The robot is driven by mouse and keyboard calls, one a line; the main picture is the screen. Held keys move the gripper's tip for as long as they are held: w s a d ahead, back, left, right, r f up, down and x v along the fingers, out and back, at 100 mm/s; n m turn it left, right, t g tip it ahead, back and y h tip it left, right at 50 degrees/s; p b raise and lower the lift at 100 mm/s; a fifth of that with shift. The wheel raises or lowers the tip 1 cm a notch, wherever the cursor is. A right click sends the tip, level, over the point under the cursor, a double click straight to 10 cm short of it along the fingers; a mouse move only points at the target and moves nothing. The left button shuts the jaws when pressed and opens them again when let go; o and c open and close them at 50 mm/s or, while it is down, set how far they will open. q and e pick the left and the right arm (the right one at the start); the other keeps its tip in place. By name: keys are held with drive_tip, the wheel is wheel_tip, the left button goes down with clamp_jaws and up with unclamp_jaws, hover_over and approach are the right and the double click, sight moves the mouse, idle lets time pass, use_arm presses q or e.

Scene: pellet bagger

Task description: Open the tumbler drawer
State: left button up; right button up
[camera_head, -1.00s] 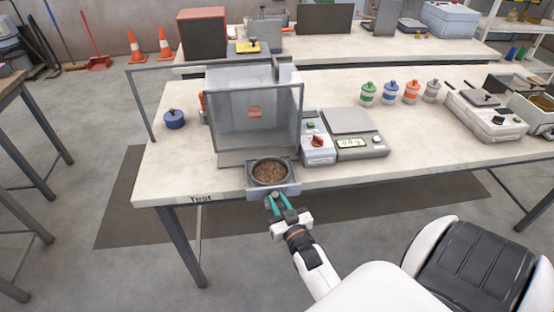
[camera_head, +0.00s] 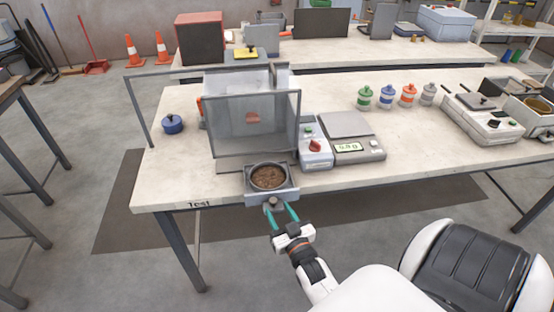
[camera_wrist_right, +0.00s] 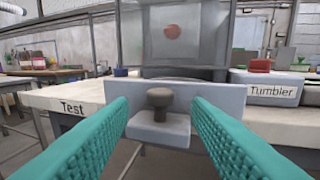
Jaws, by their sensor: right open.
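The tumbler (camera_head: 225,125) is a clear-sided box on the table's front left part. Its grey drawer (camera_head: 285,194) stands pulled out at the table's front edge, with a round dish of brown pellets (camera_head: 268,177) showing in it. A dark round knob (camera_wrist_right: 160,98) sits on a small ledge at the drawer front (camera_wrist_right: 225,98). My right gripper (camera_head: 281,214) is open in front of the drawer. In the right wrist view, its teal fingers (camera_wrist_right: 160,135) are spread to either side of the knob, with clear gaps. My left gripper is out of view.
A control box (camera_head: 316,153) labelled Tumbler and a scale (camera_head: 350,125) stand right of the tumbler. A blue lidded pot (camera_head: 172,124) is to its left. Several coloured jars (camera_head: 387,97) stand further right. Floor in front of the table is free at the left.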

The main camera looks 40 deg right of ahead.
drive_tip(key=p+v, duration=0.2)
drive_tip(key=v, duration=0.7)
drive_tip(key=shift+s, duration=0.4)
drive_tip(key=shift+a, duration=0.1)
drive_tip(key=s+a+f+n+g+y+b, duration=0.1)
drive_tip(key=s+a+f+g+y, duration=0.15)
drive_tip(key=f, duration=0.55)
drive_tip(key=s+a+f+n+g+y, duration=0.1)
drive_tip(key=a+f+g, duration=0.15)
drive_tip(key=f, duration=0.55)
drive_tip(key=s+a+f+g+y+b, duration=0.15)
drive_tip(key=a+f, duration=0.25)
drive_tip(key=f, duration=0.4)
drive_tip(key=s+f+n+g, duration=0.2)
drive_tip(key=s+f+g, duration=0.3)
drive_tip(key=s+f, duration=0.3)
drive_tip(key=s+f+n+g+b, duration=0.1)
drive_tip(key=s+f+g, duration=0.3)
drive_tip(key=s+f, duration=0.4)
drive_tip(key=s, duration=0.6)
drive_tip(key=shift+d+f+n+g, duration=0.2)
drive_tip(key=shift+f+n+g, duration=0.15)
drive_tip(key=shift+n, duration=0.05)
